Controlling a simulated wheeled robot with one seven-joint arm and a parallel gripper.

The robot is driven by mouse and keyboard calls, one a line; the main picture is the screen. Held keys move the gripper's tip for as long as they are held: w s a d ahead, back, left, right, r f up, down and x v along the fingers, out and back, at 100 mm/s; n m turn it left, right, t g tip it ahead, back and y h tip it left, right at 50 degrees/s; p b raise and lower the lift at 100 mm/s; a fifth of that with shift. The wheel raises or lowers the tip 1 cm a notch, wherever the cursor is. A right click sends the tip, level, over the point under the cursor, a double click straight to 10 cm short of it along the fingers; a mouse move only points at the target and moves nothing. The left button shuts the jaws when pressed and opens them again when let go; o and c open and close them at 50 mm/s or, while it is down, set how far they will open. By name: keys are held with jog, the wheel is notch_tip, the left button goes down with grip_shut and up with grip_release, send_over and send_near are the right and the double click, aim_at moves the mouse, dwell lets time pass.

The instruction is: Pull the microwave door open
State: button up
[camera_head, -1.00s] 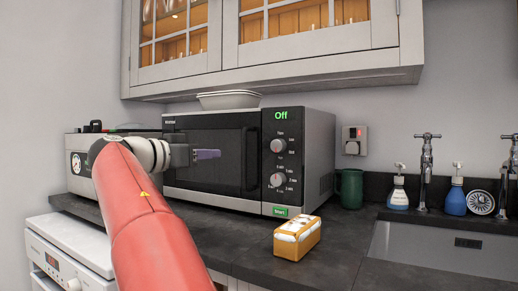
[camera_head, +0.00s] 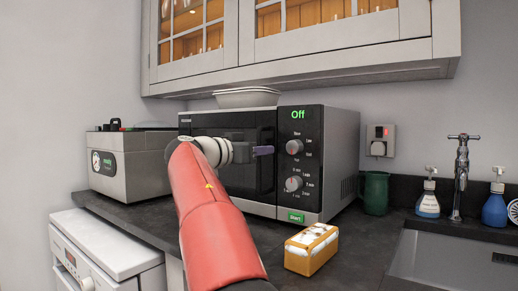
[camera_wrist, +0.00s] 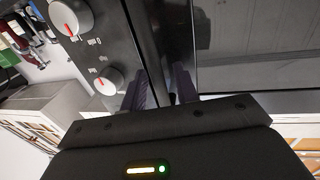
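The microwave (camera_head: 330,165) stands on the dark counter, and its dark-windowed door (camera_head: 243,185) looks shut. The upright door handle (camera_head: 268,182) is at the door's right edge, beside the control panel. My gripper (camera_head: 268,150) is at the handle's upper part in the head view. In the wrist view, the fingers of my gripper (camera_wrist: 161,90) are apart, one each side of the dark handle (camera_wrist: 150,45). I cannot tell whether they touch it. My forearm and wrist hide the left part of the door.
A white bowl (camera_head: 247,97) sits on the microwave. A steel appliance (camera_head: 130,165) stands at the left. Wall cabinets (camera_head: 350,50) hang above.

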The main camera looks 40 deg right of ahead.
jog(key=shift+c, duration=0.4)
grip_shut()
jog(key=shift+a, duration=0.1)
